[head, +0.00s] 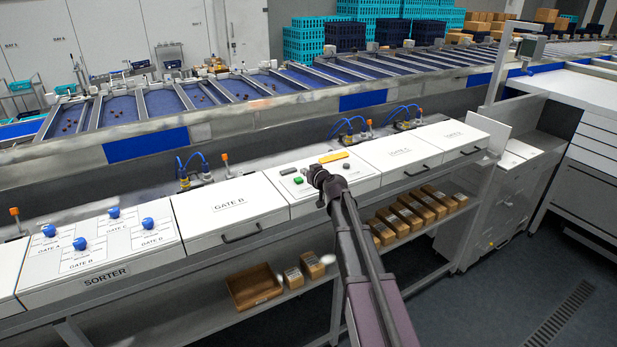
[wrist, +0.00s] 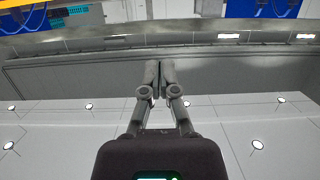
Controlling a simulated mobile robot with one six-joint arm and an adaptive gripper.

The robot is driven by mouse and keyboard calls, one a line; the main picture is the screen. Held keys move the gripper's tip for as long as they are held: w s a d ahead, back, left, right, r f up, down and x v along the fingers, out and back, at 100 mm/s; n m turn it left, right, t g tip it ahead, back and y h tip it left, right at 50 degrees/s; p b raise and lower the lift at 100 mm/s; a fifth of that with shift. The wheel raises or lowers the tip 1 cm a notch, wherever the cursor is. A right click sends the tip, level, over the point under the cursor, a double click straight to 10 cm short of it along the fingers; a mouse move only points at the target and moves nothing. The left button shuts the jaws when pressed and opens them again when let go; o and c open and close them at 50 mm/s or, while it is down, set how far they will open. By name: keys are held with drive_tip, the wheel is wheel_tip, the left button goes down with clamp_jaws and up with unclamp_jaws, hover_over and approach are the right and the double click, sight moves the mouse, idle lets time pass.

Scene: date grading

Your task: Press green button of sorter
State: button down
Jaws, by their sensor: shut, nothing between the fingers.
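The green button (head: 298,181) sits on a white control panel (head: 275,176) in the middle of the head view, right of the GATE B cover. My gripper (head: 313,173) is over this panel, just right of the green button, with its fingers shut and empty. I cannot tell whether it touches the panel. In the wrist view my gripper (wrist: 160,68) shows its two fingers together; the green button is not visible there. The panel labelled SORTER (head: 60,285) with several blue knobs lies at the left.
A yellow strip (head: 334,157) and a dark button (head: 347,168) are on the same panel near my gripper. The GATE B cover (head: 228,208) with a handle is to the left. Blue hoses (head: 190,168) stand behind.

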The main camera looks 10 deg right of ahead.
drive_tip(key=b, duration=0.2)
hover_over(299, 185)
wheel_tip(299, 185, down, 2)
drive_tip(key=shift+a+f, duration=0.1)
drive_tip(key=shift+f, duration=0.1)
drive_tip(key=shift+f+b, duration=1.45)
drive_tip(key=shift+b, duration=0.05)
drive_tip(key=shift+f, duration=0.1)
